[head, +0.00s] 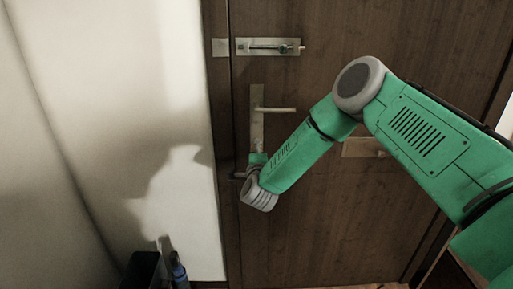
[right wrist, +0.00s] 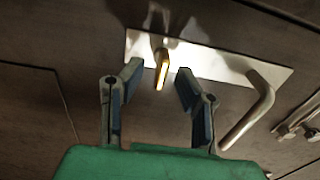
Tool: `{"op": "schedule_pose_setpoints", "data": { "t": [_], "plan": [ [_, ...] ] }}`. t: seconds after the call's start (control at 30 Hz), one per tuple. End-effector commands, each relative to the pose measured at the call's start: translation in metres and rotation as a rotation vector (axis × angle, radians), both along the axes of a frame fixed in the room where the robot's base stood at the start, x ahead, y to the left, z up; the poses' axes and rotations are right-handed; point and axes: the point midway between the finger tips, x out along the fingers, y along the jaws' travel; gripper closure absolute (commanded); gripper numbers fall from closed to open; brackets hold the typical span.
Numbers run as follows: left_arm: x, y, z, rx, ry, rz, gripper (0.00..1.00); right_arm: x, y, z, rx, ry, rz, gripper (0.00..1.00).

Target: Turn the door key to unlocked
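A brass key (right wrist: 161,68) sticks out of the pale metal lock plate (right wrist: 215,62) on the brown door in the right wrist view. My right gripper (right wrist: 158,80) is open, with one finger on each side of the key and a gap to both. The fingertips appear close to the key, but how deep it sits between them is hard to tell. In the head view the lock plate (head: 257,105) carries the door lever (head: 276,109), and my right wrist hides the key at its lower end.
The lever (right wrist: 250,112) bends close to my right finger in the wrist view. A slide bolt (head: 270,46) sits higher on the door (head: 330,230). A white wall (head: 110,110) stands at left. A dark bin (head: 142,272) and a blue bottle (head: 179,272) stand below it.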

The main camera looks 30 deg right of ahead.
Motion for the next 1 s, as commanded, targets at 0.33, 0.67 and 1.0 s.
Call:
{"op": "schedule_pose_setpoints", "data": {
  "t": [0.33, 0.67, 1.0],
  "plan": [
    [0.0, 0.0, 0.0, 0.0, 0.0, 0.0, 1.0, 0.02, -0.012, -0.001, -0.001, 0.002, 0.002, 0.71],
    [0.0, 0.0, 0.0, 0.0, 0.0, 0.0, 1.0, 0.02, -0.012, -0.001, -0.001, 0.003, 0.002, 1.0],
    [0.0, 0.0, 0.0, 0.0, 0.0, 0.0, 1.0, 0.02, -0.011, -0.003, -0.02, 0.018, 0.003, 1.0]
  ]
}}
